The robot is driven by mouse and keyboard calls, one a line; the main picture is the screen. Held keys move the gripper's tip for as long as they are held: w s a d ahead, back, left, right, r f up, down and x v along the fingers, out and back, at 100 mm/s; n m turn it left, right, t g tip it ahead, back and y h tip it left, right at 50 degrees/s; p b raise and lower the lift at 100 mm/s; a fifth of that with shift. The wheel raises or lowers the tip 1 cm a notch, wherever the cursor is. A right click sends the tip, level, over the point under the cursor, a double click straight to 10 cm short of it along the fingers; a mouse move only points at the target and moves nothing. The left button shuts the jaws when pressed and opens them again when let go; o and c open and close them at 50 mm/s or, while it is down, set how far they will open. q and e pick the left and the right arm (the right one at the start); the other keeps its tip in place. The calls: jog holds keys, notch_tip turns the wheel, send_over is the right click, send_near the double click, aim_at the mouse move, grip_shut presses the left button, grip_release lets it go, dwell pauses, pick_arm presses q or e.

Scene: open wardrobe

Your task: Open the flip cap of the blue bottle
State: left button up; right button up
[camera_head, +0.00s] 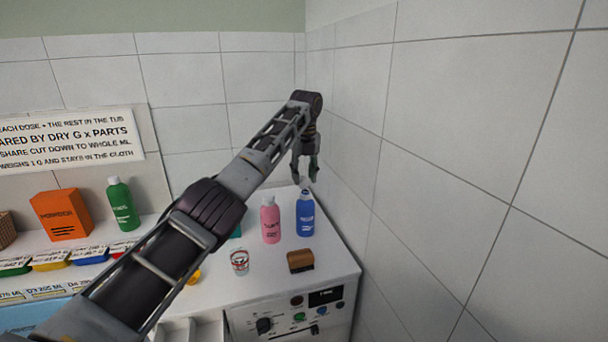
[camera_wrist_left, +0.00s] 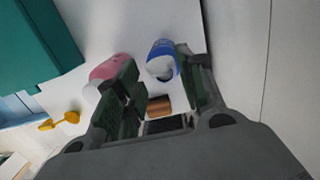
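The blue bottle (camera_head: 305,217) stands upright on the white machine top near the right wall. In the wrist view the blue bottle (camera_wrist_left: 164,54) shows from above with a pale cap; I cannot tell whether its flip cap is open or shut. My left gripper (camera_head: 304,176) points down just above this bottle, close to its cap. In the wrist view the left gripper (camera_wrist_left: 157,60) has its fingers apart, with the bottle top seen between them and nothing held. Whether a fingertip touches the cap is unclear. My right gripper is not in view.
A pink bottle (camera_head: 270,220) stands close left of the blue one. A brown brush-like block (camera_head: 300,261) and a small cup (camera_head: 240,262) lie nearer the front. The tiled wall (camera_head: 345,170) is close on the right. A green bottle (camera_head: 122,205) and orange box (camera_head: 62,214) stand left.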

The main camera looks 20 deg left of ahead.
pick_arm(q)
notch_tip(320, 180, up, 8)
jog(key=shift+s+d+f, duration=0.2)
jog(key=shift+s+f, duration=0.05)
dwell(0.8)
dwell(0.3)
